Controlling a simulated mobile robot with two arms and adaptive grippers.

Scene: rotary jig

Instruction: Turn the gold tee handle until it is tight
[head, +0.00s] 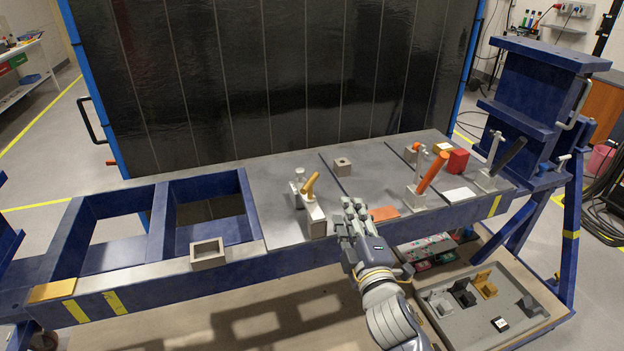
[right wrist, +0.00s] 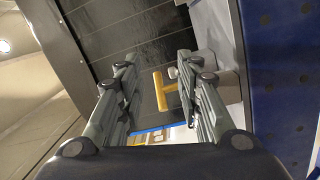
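The gold tee handle (head: 311,184) sits on top of a grey metal clamp block (head: 314,216) near the middle of the workbench. My right gripper (head: 354,208) is just right of the block and apart from it in the head view. In the right wrist view the tee handle (right wrist: 162,90) shows between the two spread fingers of the right gripper (right wrist: 155,68), and nothing is held. I cannot tell how far beyond the fingertips the handle is. My left gripper is in neither view.
An orange-handled toggle clamp (head: 430,175), a black-handled clamp (head: 508,158) and a red block (head: 458,161) stand to the right on the bench. A small grey block (head: 342,167) stands behind the gripper. An orange plate (head: 383,214) lies to its right.

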